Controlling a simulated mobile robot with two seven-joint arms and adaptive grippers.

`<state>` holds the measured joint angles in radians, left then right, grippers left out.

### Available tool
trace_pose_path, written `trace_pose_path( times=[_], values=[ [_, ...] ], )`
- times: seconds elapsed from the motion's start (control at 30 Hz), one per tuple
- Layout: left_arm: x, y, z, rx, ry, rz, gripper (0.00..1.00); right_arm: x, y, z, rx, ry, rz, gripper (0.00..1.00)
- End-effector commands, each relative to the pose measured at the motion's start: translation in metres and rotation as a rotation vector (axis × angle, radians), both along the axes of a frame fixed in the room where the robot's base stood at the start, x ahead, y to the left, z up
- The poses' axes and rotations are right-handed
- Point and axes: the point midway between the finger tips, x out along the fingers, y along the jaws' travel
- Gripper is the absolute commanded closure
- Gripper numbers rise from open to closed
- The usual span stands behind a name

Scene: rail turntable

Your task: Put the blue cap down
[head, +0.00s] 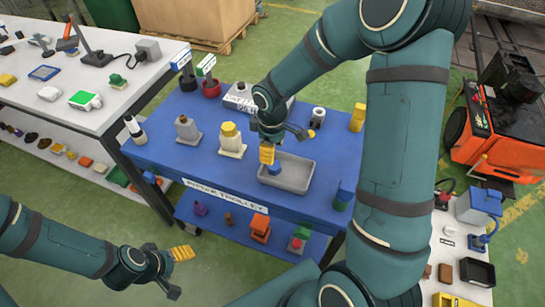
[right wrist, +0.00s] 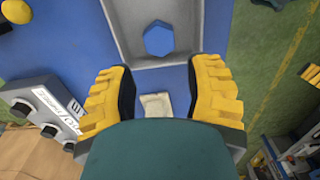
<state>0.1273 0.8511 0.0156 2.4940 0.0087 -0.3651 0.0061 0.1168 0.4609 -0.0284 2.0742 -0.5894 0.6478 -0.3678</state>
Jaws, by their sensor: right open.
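The blue cap (right wrist: 159,38), a six-sided piece, lies in the grey tray (right wrist: 208,12), near the tray wall closest to my right gripper. In the head view it shows as a small blue patch (head: 275,169) inside the tray (head: 296,187). My right gripper (head: 288,148) is over the trolley beside the tray. In the right wrist view its yellow fingers (right wrist: 160,95) are wide apart, with nothing held between them and the cap beyond their tips. My left gripper (head: 178,271) is open and empty at the lower left, away from the trolley.
The tray stands on a blue trolley (head: 160,150). A white-grey piece with a yellow top (head: 230,140), a grey piece (head: 187,131) and a yellow piece (head: 357,118) stand around it. A white table (head: 60,118) is at left, an orange machine (head: 505,150) at right.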

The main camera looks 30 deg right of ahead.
Motion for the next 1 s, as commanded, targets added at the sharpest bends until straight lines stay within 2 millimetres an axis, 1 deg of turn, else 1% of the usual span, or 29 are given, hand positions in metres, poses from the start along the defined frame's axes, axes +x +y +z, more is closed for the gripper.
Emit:
trace_pose_path(
  times=[0.03, 0.1, 0.2, 0.3, 0.47, 1.0],
  values=[
    [0.001, 0.000, 0.003, 0.000, -0.002, 0.002, 0.34, 0.001, 0.000, 0.012, 0.000, -0.005, -0.002, 0.49],
    [0.001, 0.000, 0.005, 0.000, -0.003, 0.002, 0.34, 0.001, 0.000, 0.024, 0.000, -0.004, 0.000, 0.49],
    [0.002, 0.000, 0.007, 0.001, -0.005, 0.004, 0.34, 0.001, 0.000, 0.036, 0.001, -0.002, 0.000, 0.49],
    [0.003, 0.001, 0.008, 0.002, -0.006, 0.004, 0.34, 0.000, 0.000, 0.044, 0.001, -0.001, -0.001, 0.49],
    [0.003, 0.001, 0.008, 0.002, -0.007, 0.005, 0.34, 0.000, 0.000, 0.048, 0.000, 0.000, 0.000, 0.49],
    [0.003, 0.000, 0.008, 0.002, -0.006, 0.004, 0.34, 0.000, 0.000, 0.047, 0.001, 0.001, 0.000, 0.49]
  ],
)
